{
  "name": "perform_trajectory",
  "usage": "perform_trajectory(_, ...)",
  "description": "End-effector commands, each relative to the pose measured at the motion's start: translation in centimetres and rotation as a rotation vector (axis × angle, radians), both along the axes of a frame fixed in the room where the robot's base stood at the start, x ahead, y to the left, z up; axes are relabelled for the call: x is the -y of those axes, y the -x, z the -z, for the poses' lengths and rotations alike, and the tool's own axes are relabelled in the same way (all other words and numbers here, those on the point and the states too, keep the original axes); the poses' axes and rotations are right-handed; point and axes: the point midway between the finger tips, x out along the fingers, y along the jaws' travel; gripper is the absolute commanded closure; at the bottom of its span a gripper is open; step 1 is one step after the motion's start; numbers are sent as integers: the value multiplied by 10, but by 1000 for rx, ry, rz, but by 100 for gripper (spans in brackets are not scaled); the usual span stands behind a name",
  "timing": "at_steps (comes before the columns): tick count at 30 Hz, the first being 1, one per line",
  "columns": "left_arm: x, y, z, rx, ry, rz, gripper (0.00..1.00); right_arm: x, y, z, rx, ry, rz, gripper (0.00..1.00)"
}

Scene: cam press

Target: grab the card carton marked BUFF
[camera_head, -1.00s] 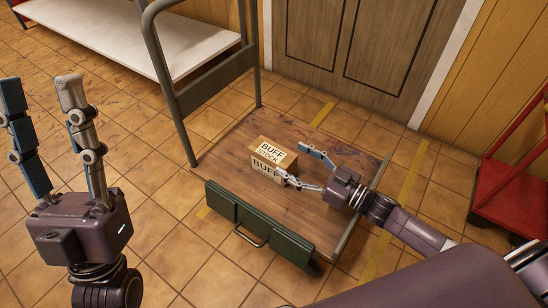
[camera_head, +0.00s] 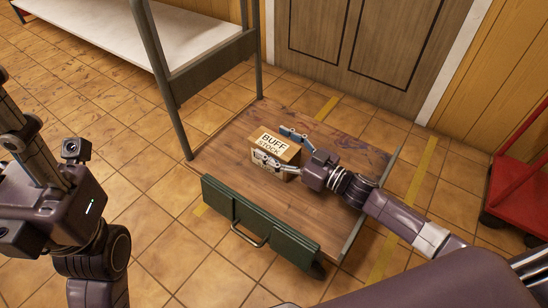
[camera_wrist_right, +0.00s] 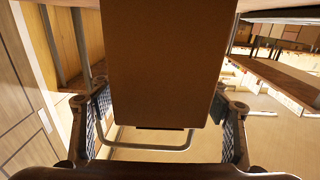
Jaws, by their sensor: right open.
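The card carton marked BUFF STOCK (camera_head: 274,142) stands on the wooden deck of a flat trolley (camera_head: 335,205). My right gripper (camera_head: 277,147) is open, with one finger on the far side of the carton and one across its near face. In the right wrist view the brown carton (camera_wrist_right: 165,65) fills the middle, between the spread fingers of my right gripper (camera_wrist_right: 162,118). I cannot tell whether either finger touches it. The near finger hides part of the lettering on the front face. My left gripper (camera_head: 25,135) is at the left edge, away from the trolley and partly cut off.
A green metal case (camera_head: 258,222) with a handle lies along the deck's near edge. The trolley's grey upright handle (camera_head: 163,80) rises at the left. A white-topped bench (camera_head: 120,28) stands behind left, and a red cart (camera_head: 520,190) at the right. The deck beyond the carton is clear.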

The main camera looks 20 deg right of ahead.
Motion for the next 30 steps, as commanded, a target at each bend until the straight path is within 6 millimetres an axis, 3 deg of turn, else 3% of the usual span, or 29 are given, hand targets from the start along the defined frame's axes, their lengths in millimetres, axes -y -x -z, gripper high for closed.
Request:
perform_trajectory(9, 0, 0, -2, 5, 0, -1, 60, -3, -3, 0, -1, 0, 0, 33)
perform_trajectory(27, 0, 1, -1, 5, 0, 0, 60, -2, -3, 0, -1, 0, 0, 99)
perform_trajectory(30, 0, 0, -1, 5, 0, 0, 60, -3, -4, -4, 5, -4, -1, 100)
